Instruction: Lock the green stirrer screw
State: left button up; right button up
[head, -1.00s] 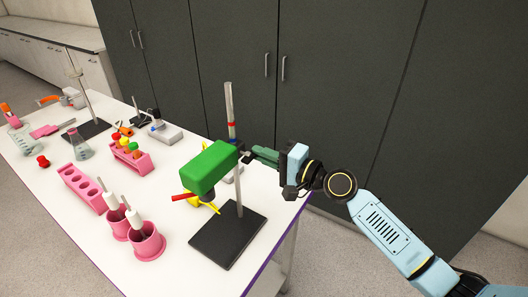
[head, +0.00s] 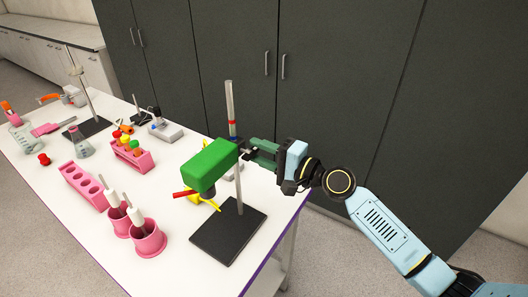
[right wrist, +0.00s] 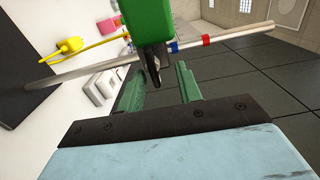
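The green stirrer (head: 208,166) is a block clamped on the metal pole of a stand with a black base (head: 228,236). Its green body (right wrist: 150,18) also shows at the top of the right wrist view. A small dark screw (right wrist: 152,68) sticks out below it there. My right gripper (head: 257,153) is at the stirrer's right end, by the pole. In the right wrist view my right gripper's green fingers (right wrist: 160,87) are apart, with the screw's end between them and a visible gap to the right finger. My left gripper is not in view.
Pink cups (head: 148,241), a pink rack (head: 82,184), a tube rack (head: 133,156) and a flask (head: 81,145) stand on the white table left of the stand. Another pole (head: 231,108) rises behind the stirrer. Dark cabinets (head: 330,70) stand behind the table.

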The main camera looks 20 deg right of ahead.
jog(key=shift+s+d+f, duration=0.15)
jog(key=shift+s+d, duration=0.05)
jog(key=shift+d, duration=0.2)
jog(key=b+v, duration=0.4)
jog(key=v, duration=0.8)
jog(key=shift+s, duration=0.45)
